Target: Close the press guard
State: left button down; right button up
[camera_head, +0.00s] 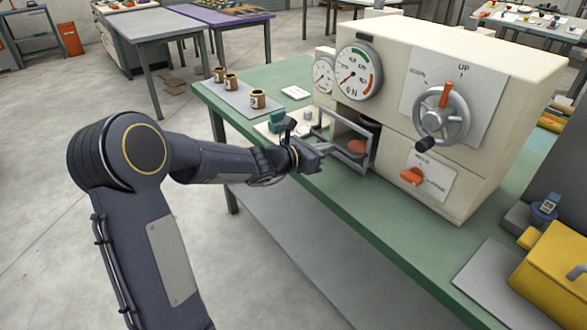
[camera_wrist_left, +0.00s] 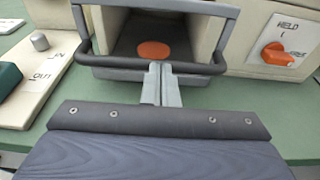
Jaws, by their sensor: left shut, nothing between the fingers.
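The press is a cream machine (camera_head: 430,110) on the green bench, with a dark opening low on its front. The press guard (camera_wrist_left: 110,62) is a dark grey bar frame standing out in front of that opening; it also shows in the head view (camera_head: 345,121). An orange disc (camera_wrist_left: 154,49) lies inside the opening. My left gripper (camera_wrist_left: 161,72) is shut and empty, with its fingertips at the guard's lower bar, seemingly against it; contact is hard to tell. It also shows in the head view (camera_head: 324,147). My right gripper is not in view.
An orange lever (camera_head: 412,176) and a handwheel (camera_head: 441,114) are on the press front. A plate with a green block (camera_head: 277,119) lies left of the opening. Several brown cups (camera_head: 231,81) stand on a grey mat farther left. A yellow box (camera_head: 555,280) is at lower right.

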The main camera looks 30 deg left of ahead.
aim_at(344, 139)
pick_arm(q)
jog(key=x, duration=0.2)
jog(key=r+x, duration=0.1)
jog(key=x, duration=0.1)
jog(key=shift+w+d, duration=0.1)
jog(key=shift+w, duration=0.1)
jog(key=shift+w+d+b, duration=0.1)
jog(key=shift+w+b, duration=0.1)
jog(key=shift+b, duration=0.1)
jog(key=shift+r, duration=0.2)
jog(key=shift+r, duration=0.1)
